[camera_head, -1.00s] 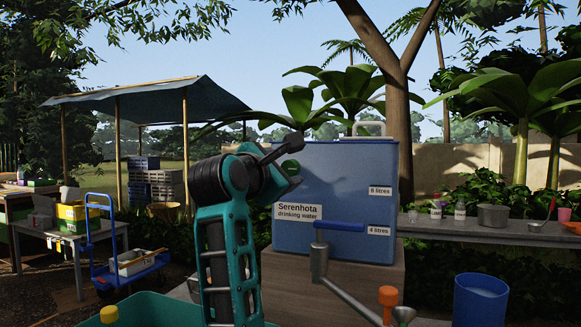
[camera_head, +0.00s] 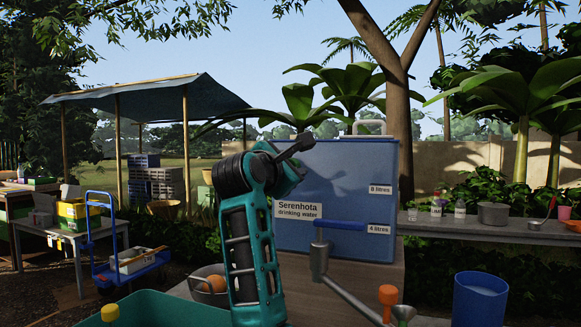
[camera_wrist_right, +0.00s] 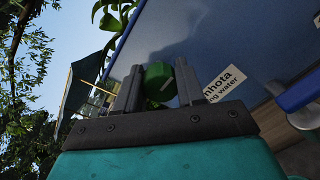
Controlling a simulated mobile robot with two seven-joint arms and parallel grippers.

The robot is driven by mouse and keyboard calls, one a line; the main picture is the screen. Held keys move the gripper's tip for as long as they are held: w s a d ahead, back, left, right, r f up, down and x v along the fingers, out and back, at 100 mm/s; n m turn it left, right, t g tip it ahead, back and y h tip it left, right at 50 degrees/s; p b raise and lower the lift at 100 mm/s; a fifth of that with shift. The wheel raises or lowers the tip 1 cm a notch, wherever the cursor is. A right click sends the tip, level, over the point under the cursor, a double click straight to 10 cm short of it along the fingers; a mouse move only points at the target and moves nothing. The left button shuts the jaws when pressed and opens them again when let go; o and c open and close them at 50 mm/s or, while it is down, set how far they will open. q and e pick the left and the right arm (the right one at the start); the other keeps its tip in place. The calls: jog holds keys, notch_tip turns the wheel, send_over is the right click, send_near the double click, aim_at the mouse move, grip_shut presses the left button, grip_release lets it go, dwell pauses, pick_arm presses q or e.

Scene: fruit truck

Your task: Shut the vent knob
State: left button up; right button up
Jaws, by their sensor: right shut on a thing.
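The vent knob is a small green round knob (camera_wrist_right: 158,80) at the upper left of the blue drinking-water container (camera_head: 345,180). In the right wrist view it sits between the two dark fingers of my right gripper (camera_wrist_right: 158,88), which is shut on it. In the head view my right gripper (camera_head: 298,149) is at the container's upper left edge and hides the knob. How far the knob is turned cannot be told. My left gripper is not in view.
A grey tap with a blue lever (camera_head: 340,226) stands in front of the container. A bowl (camera_head: 209,284) with round fruit is left of my arm.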

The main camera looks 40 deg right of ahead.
jog(key=c, duration=0.4)
